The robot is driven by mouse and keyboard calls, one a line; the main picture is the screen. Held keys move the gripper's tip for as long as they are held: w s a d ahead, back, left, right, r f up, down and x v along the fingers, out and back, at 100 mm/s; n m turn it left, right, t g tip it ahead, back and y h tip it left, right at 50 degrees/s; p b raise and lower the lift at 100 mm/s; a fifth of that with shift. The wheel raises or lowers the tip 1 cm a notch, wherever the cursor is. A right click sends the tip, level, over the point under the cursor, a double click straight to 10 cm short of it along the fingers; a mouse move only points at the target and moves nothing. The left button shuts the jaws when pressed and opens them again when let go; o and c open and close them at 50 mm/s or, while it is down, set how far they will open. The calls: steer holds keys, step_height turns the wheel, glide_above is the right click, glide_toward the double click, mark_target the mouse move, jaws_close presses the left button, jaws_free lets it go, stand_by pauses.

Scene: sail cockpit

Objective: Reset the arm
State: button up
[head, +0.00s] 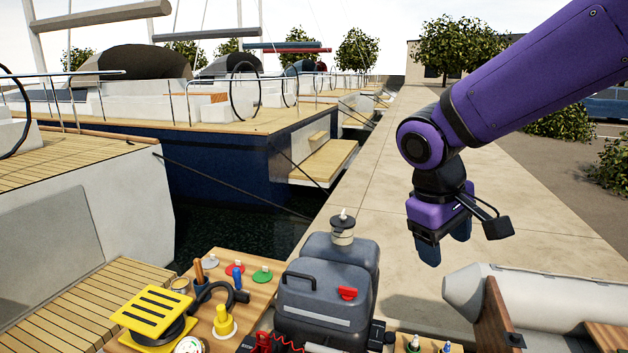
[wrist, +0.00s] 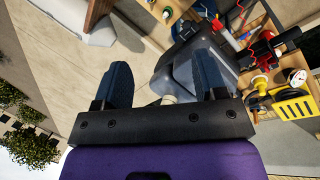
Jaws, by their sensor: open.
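My gripper (head: 440,245) hangs from my purple arm at the right of the head view, fingers pointing down. It is above the pale quay, to the right of the grey canister and apart from it. In the wrist view my gripper (wrist: 165,88) shows two dark blue fingers spread apart, with nothing held between them. Beyond the fingers in the wrist view lies the grey canister (wrist: 178,66).
A dark grey canister (head: 318,298) with a red cap stands on a wooden board (head: 262,252). Beside it are a yellow slotted block (head: 154,311) and small coloured pieces. A grey inflatable tube (head: 540,300) lies lower right. Moored boats (head: 225,150) line the left.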

steer(key=s+d+r+m+t+y, duration=0.1)
steer(key=s+d+r+m+t, duration=0.1)
steer(key=s+d, duration=0.3)
steer(key=s+d+r+m+t+y, duration=0.2)
steer(key=s+d+r+m, duration=0.2)
steer(key=s, duration=0.5)
steer(key=shift+s+d+r, duration=0.15)
steer(key=shift+d+r, duration=0.3)
